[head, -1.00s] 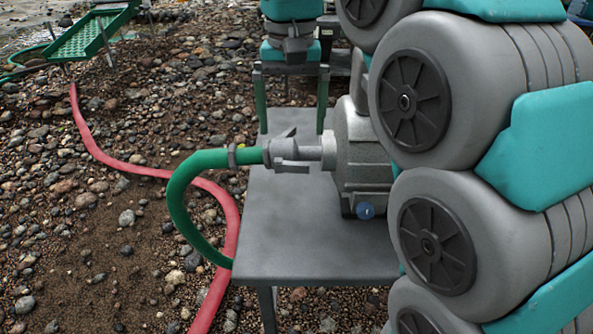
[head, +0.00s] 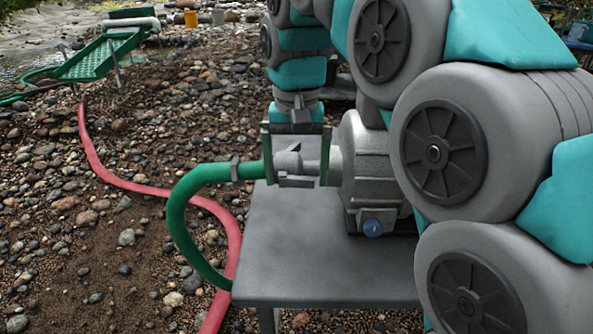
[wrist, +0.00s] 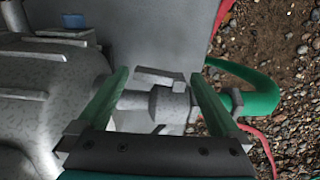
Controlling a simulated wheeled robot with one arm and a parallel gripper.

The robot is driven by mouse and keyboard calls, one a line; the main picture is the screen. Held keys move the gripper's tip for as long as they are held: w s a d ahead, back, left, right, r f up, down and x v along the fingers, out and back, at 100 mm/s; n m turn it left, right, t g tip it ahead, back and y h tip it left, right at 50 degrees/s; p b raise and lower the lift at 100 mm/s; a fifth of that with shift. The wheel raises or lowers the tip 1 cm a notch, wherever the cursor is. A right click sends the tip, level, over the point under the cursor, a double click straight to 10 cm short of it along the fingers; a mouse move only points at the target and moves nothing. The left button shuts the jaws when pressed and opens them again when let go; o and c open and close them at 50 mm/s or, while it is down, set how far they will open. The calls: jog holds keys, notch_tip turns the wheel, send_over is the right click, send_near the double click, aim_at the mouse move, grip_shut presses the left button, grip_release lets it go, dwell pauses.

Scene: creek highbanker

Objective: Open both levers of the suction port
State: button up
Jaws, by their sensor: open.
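The suction port (head: 335,162) is a grey stub on the pump's left side. A grey cam coupling (head: 289,160) joins it to the green hose (head: 205,174). One lever (head: 297,182) lies along the coupling's near side and also shows in the wrist view (wrist: 158,77), close along the coupling. In the wrist view my gripper (wrist: 160,74) holds nothing.
A red hose (head: 120,180) crosses the gravel. The green sluice (head: 98,58) stands back left. The front tabletop is clear.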

jog(key=c, duration=1.2)
